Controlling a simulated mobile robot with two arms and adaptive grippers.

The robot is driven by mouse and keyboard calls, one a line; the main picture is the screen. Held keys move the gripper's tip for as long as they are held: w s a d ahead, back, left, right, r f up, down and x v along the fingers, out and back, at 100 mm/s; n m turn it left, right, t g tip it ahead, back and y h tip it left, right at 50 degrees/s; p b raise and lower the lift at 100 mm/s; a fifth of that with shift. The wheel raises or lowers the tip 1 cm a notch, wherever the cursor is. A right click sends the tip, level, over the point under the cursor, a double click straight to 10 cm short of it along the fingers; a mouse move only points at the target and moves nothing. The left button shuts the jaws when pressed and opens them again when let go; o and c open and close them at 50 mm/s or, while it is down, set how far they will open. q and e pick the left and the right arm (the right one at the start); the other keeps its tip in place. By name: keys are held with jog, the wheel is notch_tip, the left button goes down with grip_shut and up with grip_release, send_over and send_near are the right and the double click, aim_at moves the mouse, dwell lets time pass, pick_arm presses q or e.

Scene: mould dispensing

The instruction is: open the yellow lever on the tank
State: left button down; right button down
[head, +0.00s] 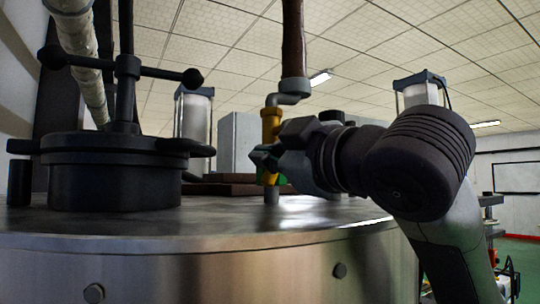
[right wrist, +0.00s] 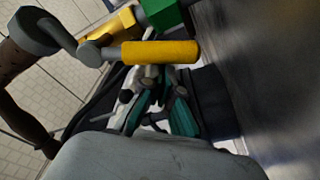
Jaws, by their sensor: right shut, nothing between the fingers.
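The tank (head: 200,262) is a large metal cylinder with a shiny flat top. A yellow valve (head: 271,122) stands on it under a brown hose. In the right wrist view the yellow lever (right wrist: 160,52) is a thick bar lying across the picture, beside a green part (right wrist: 164,10) and the yellow valve body (right wrist: 112,26). My right gripper (head: 262,158) is at the valve and partly covers it. In the right wrist view its teal-padded fingers (right wrist: 152,88) are shut and empty, close to the lever; whether they touch it I cannot tell. My left gripper is out of view.
A dark round hatch (head: 115,178) with a crossbar handle (head: 127,66) stands on the tank top at left. The brown hose (head: 293,40) comes down from above to the valve. A brown slab (head: 225,188) lies behind. The tank top between hatch and valve is clear.

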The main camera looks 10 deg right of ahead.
jog(key=shift+w+d+f, duration=0.1)
jog(key=shift+w+f, duration=0.05)
jog(key=shift+f, duration=0.25)
jog(key=shift+d+f+n, duration=0.1)
jog(key=shift+d+n, duration=0.05)
jog(key=shift+n, duration=0.15)
jog(key=shift+d+f+n, duration=0.1)
jog(key=shift+d+n, duration=0.1)
jog(key=shift+n, duration=0.3)
jog(key=shift+w+d+f+n, duration=0.15)
jog(key=shift+w+d+n, duration=0.1)
jog(key=shift+d+n, duration=0.3)
jog(key=shift+d+n+g+p, duration=0.15)
jog(key=shift+n+g+p, duration=0.2)
jog(key=shift+n, duration=0.3)
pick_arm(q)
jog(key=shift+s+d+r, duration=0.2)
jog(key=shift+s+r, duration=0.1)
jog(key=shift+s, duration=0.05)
pick_arm(e)
jog(key=shift+w+d+f+n, duration=0.1)
jog(key=shift+n, duration=0.2)
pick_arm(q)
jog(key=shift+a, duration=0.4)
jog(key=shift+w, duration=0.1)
